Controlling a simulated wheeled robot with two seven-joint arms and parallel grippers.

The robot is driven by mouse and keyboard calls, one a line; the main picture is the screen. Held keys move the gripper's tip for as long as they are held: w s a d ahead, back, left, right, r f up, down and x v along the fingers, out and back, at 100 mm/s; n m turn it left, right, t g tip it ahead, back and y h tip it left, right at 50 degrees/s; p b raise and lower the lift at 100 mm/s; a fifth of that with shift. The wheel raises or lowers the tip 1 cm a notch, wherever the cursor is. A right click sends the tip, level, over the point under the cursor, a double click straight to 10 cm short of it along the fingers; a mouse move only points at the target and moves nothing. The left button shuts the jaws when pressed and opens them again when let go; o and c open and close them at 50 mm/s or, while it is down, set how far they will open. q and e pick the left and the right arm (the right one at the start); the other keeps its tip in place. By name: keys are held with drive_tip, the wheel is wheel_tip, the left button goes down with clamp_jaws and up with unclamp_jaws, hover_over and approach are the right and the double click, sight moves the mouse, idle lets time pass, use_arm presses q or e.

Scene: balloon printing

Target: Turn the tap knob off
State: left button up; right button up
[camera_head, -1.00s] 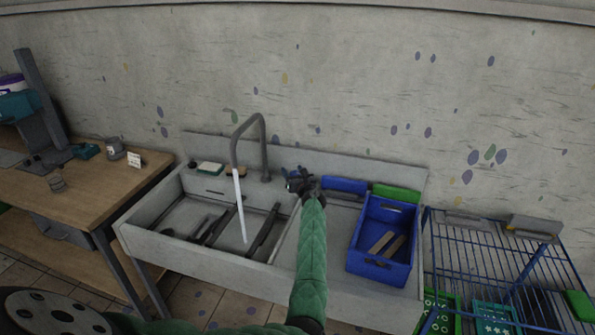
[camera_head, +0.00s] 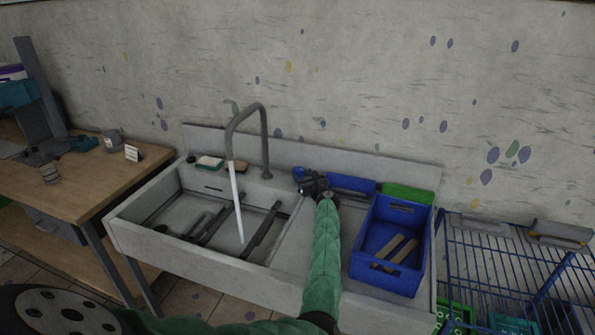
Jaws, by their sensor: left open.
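The grey tap (camera_head: 266,140) rises from the back of the sink and arches to the left. A white stream of water (camera_head: 236,195) runs from its spout into the basin (camera_head: 190,210). My left gripper (camera_head: 305,184), on a green-sleeved arm, is open just right of the tap's base, near the sink's back edge. It looks empty and is apart from the tap pipe. I cannot make out the tap knob clearly; the dark gripper covers part of the ledge there. My right gripper is not in view.
A blue crate (camera_head: 430,245) with wooden pieces stands on the sink's right side. A sponge (camera_head: 209,163) and brush (camera_head: 239,167) sit left of the tap. A wire rack (camera_head: 480,262) stands right, a wooden table (camera_head: 85,190) left.

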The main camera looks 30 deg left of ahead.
sight(296, 167)
use_arm(q)
drive_tip(key=b+x, duration=0.1)
drive_tip(key=x, duration=0.5)
drive_tip(key=shift+d, duration=0.1)
drive_tip(key=shift+w+a+b, duration=0.35)
drive_tip(key=shift+a+b, duration=0.05)
drive_tip(key=shift+a, duration=0.15)
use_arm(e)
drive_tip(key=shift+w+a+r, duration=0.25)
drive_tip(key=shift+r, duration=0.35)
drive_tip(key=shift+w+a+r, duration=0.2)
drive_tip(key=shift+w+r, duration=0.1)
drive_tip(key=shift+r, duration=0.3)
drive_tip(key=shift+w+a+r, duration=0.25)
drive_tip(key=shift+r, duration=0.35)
use_arm(q)
drive_tip(key=shift+c, duration=0.3)
drive_tip(key=c, duration=0.6)
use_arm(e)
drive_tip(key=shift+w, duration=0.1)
